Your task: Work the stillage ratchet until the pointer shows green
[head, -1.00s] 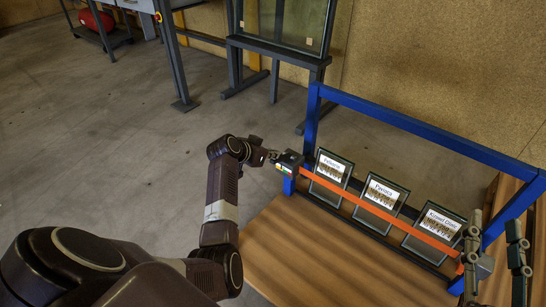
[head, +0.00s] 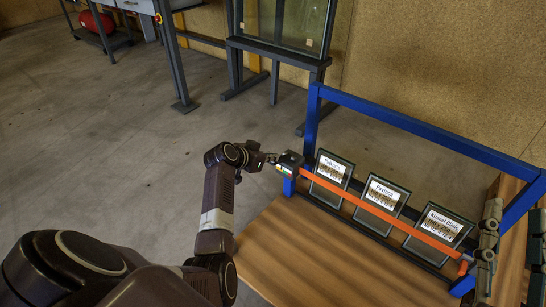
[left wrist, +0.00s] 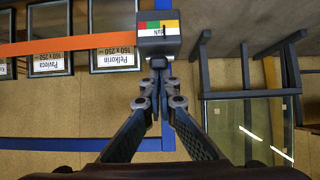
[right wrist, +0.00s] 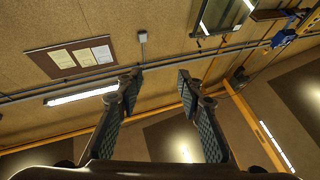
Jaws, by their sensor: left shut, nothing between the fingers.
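The ratchet (head: 290,160) is a dark box at the left end of the orange strap (head: 345,197) on the blue stillage frame (head: 420,127). Its red, green and yellow scale faces up in the left wrist view (left wrist: 158,25). A thin dark pointer mark seems to lie near the green-yellow border; its exact field is hard to tell. My left gripper (head: 270,158) is shut and empty, its tips right at the ratchet, close to a dark stub below the box in the left wrist view (left wrist: 160,68). Whether they touch is unclear. My right gripper (right wrist: 160,82) is open and empty, near the frame's right end.
Three labelled glass panes (head: 381,194) lean in the stillage behind the strap. A brown wooden surface (head: 300,255) lies in front of it. A dark rack with a large glass pane (head: 290,22) stands behind. The concrete floor to the left (head: 110,150) is clear.

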